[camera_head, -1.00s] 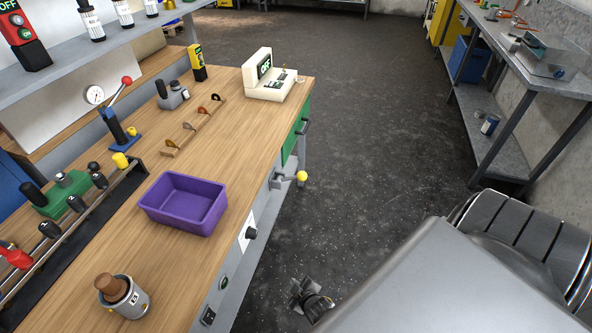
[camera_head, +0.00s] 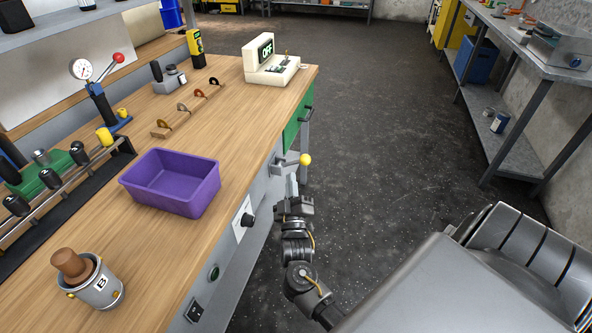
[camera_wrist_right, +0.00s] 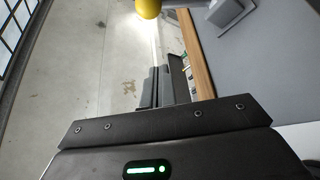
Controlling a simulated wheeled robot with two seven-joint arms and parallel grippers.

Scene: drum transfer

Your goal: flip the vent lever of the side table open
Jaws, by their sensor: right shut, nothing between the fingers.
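The lever with a yellow ball knob (camera_head: 304,159) sticks out sideways from the grey front face of the wooden-topped table (camera_head: 240,125). In the right wrist view its yellow knob (camera_wrist_right: 148,9) shows at the top edge, beyond my fingers. My right gripper (camera_head: 292,184) is just below and slightly left of the knob in the head view, with its fingers pointing towards the lever. In the wrist view the gripper (camera_wrist_right: 160,84) has its fingers together and empty. I cannot tell whether the fingers touch the lever. My left gripper is not in view.
A dark dial (camera_head: 247,220) sits on the table's front face, close to my right arm. A purple bin (camera_head: 172,183), a metal cup marked B (camera_head: 99,287) and an "OFF" device (camera_head: 270,66) stand on top. The floor right of the table is open.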

